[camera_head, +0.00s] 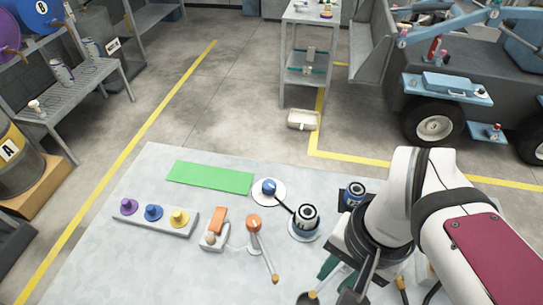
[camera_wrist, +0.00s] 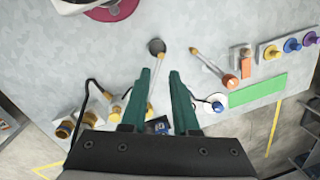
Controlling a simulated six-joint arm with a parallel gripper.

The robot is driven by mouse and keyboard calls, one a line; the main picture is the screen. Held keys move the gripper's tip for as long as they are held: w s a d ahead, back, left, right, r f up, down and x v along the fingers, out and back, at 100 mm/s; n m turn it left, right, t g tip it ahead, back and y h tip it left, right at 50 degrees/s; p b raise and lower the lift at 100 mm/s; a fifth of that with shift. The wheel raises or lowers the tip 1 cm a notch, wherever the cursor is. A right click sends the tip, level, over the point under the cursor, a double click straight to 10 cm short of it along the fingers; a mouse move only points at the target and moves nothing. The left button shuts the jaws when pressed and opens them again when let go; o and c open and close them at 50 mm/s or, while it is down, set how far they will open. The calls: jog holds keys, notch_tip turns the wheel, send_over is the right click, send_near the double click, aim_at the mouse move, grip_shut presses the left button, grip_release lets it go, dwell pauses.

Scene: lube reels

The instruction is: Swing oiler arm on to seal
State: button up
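A swing arm with an orange pivot cap (camera_head: 254,222) stands on the table; its thin rod ends in a yellow tip (camera_head: 275,279) toward the front. It also shows in the wrist view, right of my fingers, with its cap (camera_wrist: 231,83). A dark round pad (camera_wrist: 156,46) with a yellow neck lies just beyond my fingertips; a thin pale rod seems to run from it between the fingers. My gripper (camera_wrist: 161,72) has green fingers, spread apart; contact with the rod cannot be told. I cannot tell which part is the seal.
A blue knob on a white disc (camera_head: 280,197) links by a dark line to a black-and-white can (camera_head: 306,217). A block with purple, blue and yellow caps (camera_head: 180,223), an orange-topped switch (camera_head: 217,219) and a green mat (camera_head: 210,177) lie left. Brass-coloured fittings (camera_wrist: 90,118) stand near my gripper.

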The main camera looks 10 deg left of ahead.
aim_at(253, 221)
jog(key=o, duration=0.5)
jog(key=w+a+r, duration=0.1)
jog(key=w+a, duration=0.2)
jog(key=w+a+r+n, duration=0.1)
jog(key=w+a, duration=0.2)
jog(key=w+a+r+n+h, duration=0.1)
jog(key=w+a, duration=0.2)
jog(key=shift+w+a+r, duration=0.2)
jog(key=shift+w+a, duration=0.05)
jog(key=shift+w, duration=0.15)
jog(key=shift+c, duration=0.2)
jog(key=shift+o, duration=0.9)
jog(key=w+a, duration=0.3)
jog(key=a, duration=0.3)
jog(key=shift+a+n, duration=0.3)
jog(key=shift+n, duration=0.1)
jog(key=f, duration=1.4)
jog(key=shift+a+f, duration=0.2)
jog(key=shift+f, duration=0.15)
jog(key=shift+w+f, duration=0.1)
jog(key=shift+f, duration=0.3)
grip_shut()
